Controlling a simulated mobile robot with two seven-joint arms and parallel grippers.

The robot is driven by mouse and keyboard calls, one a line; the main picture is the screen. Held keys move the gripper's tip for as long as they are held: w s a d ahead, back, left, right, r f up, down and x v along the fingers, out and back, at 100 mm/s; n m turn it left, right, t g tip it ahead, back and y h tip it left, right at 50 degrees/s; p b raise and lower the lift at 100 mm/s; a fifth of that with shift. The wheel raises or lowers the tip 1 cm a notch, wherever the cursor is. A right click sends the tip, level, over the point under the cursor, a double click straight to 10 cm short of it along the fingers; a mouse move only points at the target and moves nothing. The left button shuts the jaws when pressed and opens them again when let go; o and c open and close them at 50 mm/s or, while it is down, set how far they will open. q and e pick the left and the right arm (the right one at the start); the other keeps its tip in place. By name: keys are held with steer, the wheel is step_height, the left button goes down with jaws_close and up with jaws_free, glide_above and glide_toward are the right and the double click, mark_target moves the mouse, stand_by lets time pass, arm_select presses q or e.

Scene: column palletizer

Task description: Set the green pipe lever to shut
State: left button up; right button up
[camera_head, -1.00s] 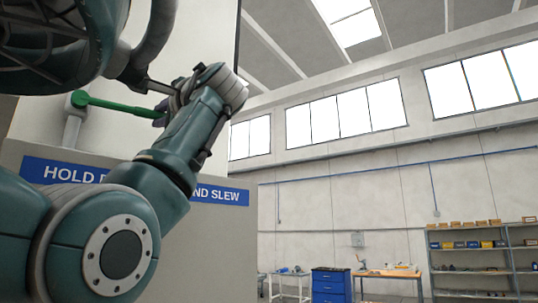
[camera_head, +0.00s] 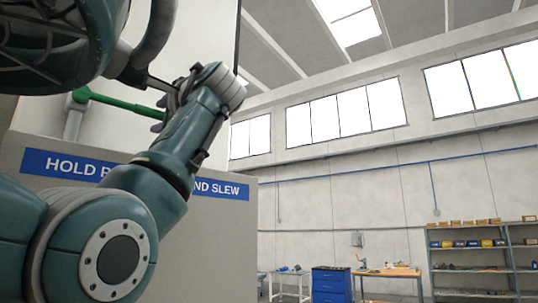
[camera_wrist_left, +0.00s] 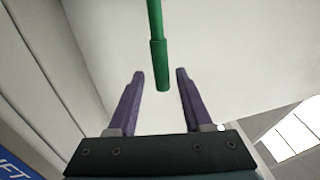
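The green pipe lever (camera_head: 112,103) sticks out to the right from a grey pipe (camera_head: 73,124) on the pale panel at the left of the head view. It looks close to level there, dropping slightly to the right. My left gripper (camera_head: 160,114) is at the lever's free end, partly hidden by my own arm. In the left wrist view the lever (camera_wrist_left: 157,48) comes down from the top. Its thicker grip end lies between the two purple fingers of my left gripper (camera_wrist_left: 160,75), with a gap on each side. The fingers are open. My right gripper is not seen.
A grey cabinet front with a blue sign (camera_head: 70,166) stands below the lever. Further back are a blue drawer unit (camera_head: 330,284), a workbench (camera_head: 388,272) and shelving (camera_head: 470,245). Open floor space lies between, far from the lever.

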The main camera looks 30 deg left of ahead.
arm_select(q)
steer(key=shift+d+f+b, duration=0.15)
steer(key=shift+d+b, duration=0.15)
steer(key=shift+b, duration=0.1)
steer(key=b+v, duration=0.6)
steer(key=v, duration=0.3)
steer(key=shift+s, duration=0.2)
steer(key=shift+d, duration=0.15)
